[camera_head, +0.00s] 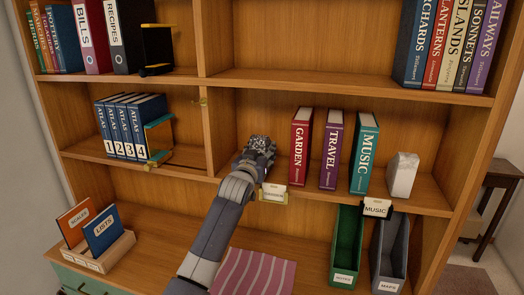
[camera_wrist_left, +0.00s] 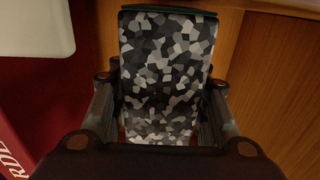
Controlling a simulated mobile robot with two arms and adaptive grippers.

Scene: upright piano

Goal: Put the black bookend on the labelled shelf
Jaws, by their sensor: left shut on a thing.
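My left gripper (camera_head: 259,150) reaches into the middle shelf, just left of the red GARDEN book (camera_head: 300,147). It is shut on a block with a black, grey and white mosaic pattern (camera_wrist_left: 166,70), which fills the space between the fingers in the left wrist view. In the head view only its top (camera_head: 261,143) shows above the gripper. A black bookend-like frame (camera_head: 157,50) with yellow edges stands beside the RECIPES binder on the upper left shelf. The middle shelf (camera_head: 425,195) carries a MUSIC label (camera_head: 377,208) and a pale label in a yellow holder (camera_head: 273,192). My right gripper is not in view.
TRAVEL (camera_head: 331,155) and MUSIC (camera_head: 364,152) books stand right of GARDEN, then a white block (camera_head: 402,174). A vertical divider (camera_head: 212,130) is left of my gripper. Green (camera_head: 346,245) and grey (camera_head: 389,250) file boxes and a striped cloth (camera_head: 255,272) lie below.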

